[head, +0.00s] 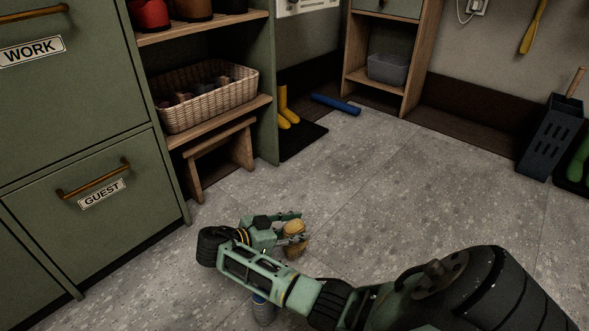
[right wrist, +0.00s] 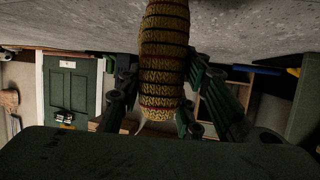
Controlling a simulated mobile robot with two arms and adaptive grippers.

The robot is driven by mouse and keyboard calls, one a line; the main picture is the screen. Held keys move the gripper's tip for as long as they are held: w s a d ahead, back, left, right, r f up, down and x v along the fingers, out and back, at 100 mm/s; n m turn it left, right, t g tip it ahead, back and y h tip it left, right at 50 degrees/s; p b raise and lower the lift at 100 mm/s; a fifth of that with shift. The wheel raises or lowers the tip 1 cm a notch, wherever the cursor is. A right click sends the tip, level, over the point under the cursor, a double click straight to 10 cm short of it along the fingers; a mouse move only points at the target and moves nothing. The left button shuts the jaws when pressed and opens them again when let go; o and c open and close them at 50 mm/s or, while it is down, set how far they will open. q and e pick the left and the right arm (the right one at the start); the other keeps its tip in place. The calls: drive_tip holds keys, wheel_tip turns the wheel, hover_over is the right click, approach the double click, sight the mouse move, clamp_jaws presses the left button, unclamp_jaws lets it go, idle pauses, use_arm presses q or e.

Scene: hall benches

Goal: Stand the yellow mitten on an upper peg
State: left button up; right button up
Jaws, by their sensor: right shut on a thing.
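The yellow mitten (head: 295,246) is held in my right gripper (head: 291,230), above the stone floor in the lower middle of the head view. In the right wrist view the mitten (right wrist: 163,60) shows large as a yellow knit with dark bands, between the two fingers of the right gripper (right wrist: 155,95). The fingers are shut on it from both sides. No peg shows clearly in either view. My left gripper is not in view.
Green drawers (head: 90,180) stand at the left. Beside them a shelf holds a wicker basket (head: 209,96) above a small wooden stool (head: 218,155). Yellow boots (head: 287,108) and a blue roll (head: 335,104) are farther back. A dark slotted stand (head: 550,135) is at the right. The middle floor is clear.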

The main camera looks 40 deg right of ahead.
drive_tip(key=shift+f, duration=0.15)
drive_tip(key=o, duration=1.1)
drive_tip(key=shift+f+b, duration=0.1)
drive_tip(key=shift+b, duration=0.45)
drive_tip(key=p+v, duration=0.6)
drive_tip(key=v, duration=0.1)
drive_tip(key=shift+w+r, duration=0.2)
drive_tip(key=shift+r, duration=0.05)
drive_tip(key=shift+a, duration=0.4)
drive_tip(key=shift+w, duration=0.1)
